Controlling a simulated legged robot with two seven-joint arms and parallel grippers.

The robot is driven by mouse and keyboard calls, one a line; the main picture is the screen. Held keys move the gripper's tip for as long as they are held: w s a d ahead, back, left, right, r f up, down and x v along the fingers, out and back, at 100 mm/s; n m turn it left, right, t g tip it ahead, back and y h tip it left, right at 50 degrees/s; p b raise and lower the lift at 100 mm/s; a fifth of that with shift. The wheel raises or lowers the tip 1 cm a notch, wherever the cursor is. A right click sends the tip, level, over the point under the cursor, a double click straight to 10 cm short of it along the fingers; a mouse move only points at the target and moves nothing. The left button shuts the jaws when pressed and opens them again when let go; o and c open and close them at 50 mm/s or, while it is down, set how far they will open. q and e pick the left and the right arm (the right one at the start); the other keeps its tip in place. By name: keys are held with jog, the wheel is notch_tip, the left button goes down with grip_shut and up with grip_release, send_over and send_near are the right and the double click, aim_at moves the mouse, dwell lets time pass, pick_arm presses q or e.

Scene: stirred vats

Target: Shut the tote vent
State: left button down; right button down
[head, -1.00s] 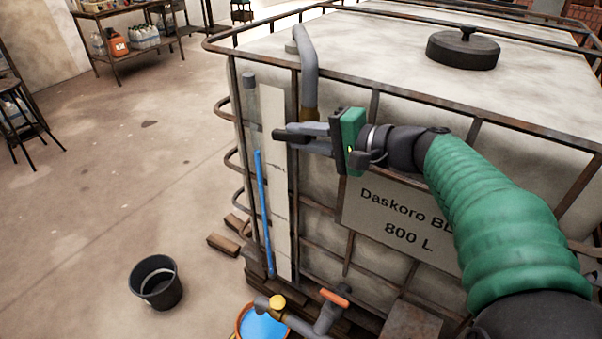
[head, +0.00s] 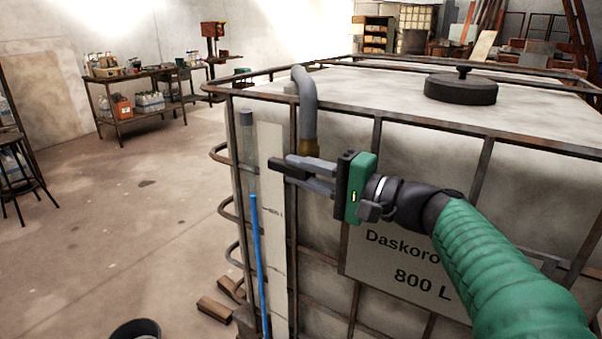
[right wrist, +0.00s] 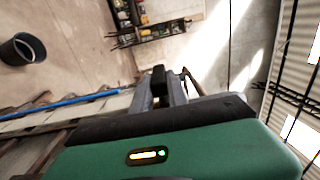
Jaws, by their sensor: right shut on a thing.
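The tote (head: 400,140) is a large pale caged tank with a sign reading 800 L. A grey bent vent pipe (head: 308,95) rises at its near left top corner and comes down to a brownish end piece (head: 309,147). My right gripper (head: 290,168) is at the tote's front face, just below that end piece. Its fingers are shut on a small dark handle (right wrist: 158,76), which shows between the fingertips in the right wrist view. The fingers hide part of the handle and its joint with the pipe. My left gripper is out of view.
A clear level tube with a blue column (head: 257,250) and a white scale strip (head: 272,200) stand left of the gripper. Rusty cage bars (head: 375,170) surround the tote. A black lid (head: 460,88) sits on top. The floor to the left is mostly clear.

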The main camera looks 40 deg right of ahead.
jog(key=c, duration=1.5)
grip_release()
jog(key=shift+a+f, duration=0.15)
jog(key=shift+f, duration=0.2)
jog(key=shift+c, duration=0.2)
jog(key=shift+o, duration=1.1)
jog(key=shift+r, duration=0.15)
jog(key=p+v, duration=0.2)
jog(key=v, duration=1.4)
jog(key=shift+s+d, duration=0.25)
jog(key=shift+s, duration=0.1)
